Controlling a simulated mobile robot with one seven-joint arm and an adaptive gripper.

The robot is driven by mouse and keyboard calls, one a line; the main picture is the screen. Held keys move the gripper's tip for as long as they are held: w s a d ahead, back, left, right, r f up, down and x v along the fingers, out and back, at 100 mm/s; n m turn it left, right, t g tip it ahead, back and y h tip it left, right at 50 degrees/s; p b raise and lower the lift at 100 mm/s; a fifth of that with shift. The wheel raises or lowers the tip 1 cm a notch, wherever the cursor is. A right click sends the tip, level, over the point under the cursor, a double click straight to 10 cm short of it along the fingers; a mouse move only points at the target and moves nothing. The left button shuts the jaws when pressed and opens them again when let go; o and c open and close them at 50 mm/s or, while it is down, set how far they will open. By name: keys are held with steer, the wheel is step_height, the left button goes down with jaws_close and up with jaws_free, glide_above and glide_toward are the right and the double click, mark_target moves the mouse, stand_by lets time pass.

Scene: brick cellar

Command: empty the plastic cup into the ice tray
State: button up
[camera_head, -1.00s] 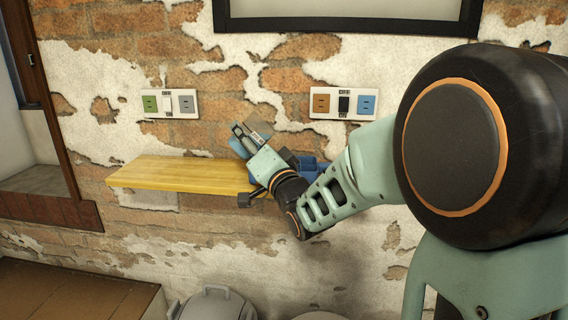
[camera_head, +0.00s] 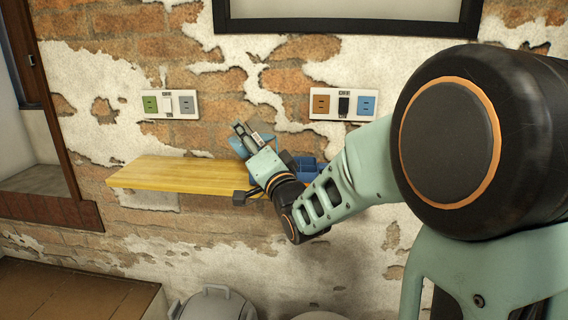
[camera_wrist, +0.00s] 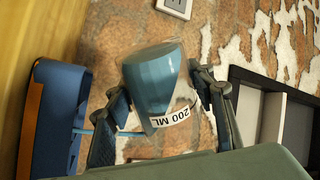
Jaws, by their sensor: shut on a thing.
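My gripper (camera_wrist: 158,92) is shut on the plastic cup (camera_wrist: 150,75), one finger on each side. The cup is see-through with a blue body and a white "200 ML" label. It looks tilted in the wrist view; I cannot tell whether the blue is its contents. In the head view my gripper (camera_head: 243,133) is above the right part of the shelf, and the cup (camera_head: 231,143) is partly hidden behind it. A blue thing, likely the ice tray (camera_head: 308,168), sits at the shelf's right end, partly behind my arm. In the wrist view the blue piece (camera_wrist: 57,115) has an orange edge.
The yellow wooden shelf (camera_head: 165,176) is fixed to the brick wall, its left part bare. Two socket plates (camera_head: 168,104) (camera_head: 343,104) are above it. A dark-framed panel (camera_head: 345,12) is higher up. A grey lidded bin (camera_head: 213,305) stands below.

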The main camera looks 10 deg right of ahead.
steer(key=shift+r+m+h+p, duration=0.3)
steer(key=shift+r+m+p, duration=0.2)
steer(key=shift+m, duration=0.4)
steer(key=shift+d+f+m+t+h+p, duration=0.1)
steer(key=shift+f+m+t+h+p, duration=0.25)
steer(key=shift+m, duration=0.75)
stand_by(0.7)
steer(key=shift+w+d+r+m+h+p, duration=0.1)
steer(key=shift+d+r+m+h+p, duration=0.1)
steer(key=shift+d+r+m+p, duration=0.25)
steer(key=shift+d+r+m+h+p, duration=0.15)
steer(key=shift+d+m+p, duration=0.1)
steer(key=shift+m+p, duration=0.35)
steer(key=shift+d+f+m+t+h+b, duration=0.15)
steer(key=shift+f+m+h+b, duration=0.1)
steer(key=shift+m, duration=0.4)
steer(key=shift+d+f+m+t+h+b, duration=0.15)
steer(key=shift+f+m+h, duration=0.1)
steer(key=shift+m, duration=0.35)
stand_by(0.4)
steer(key=shift+r, duration=0.15)
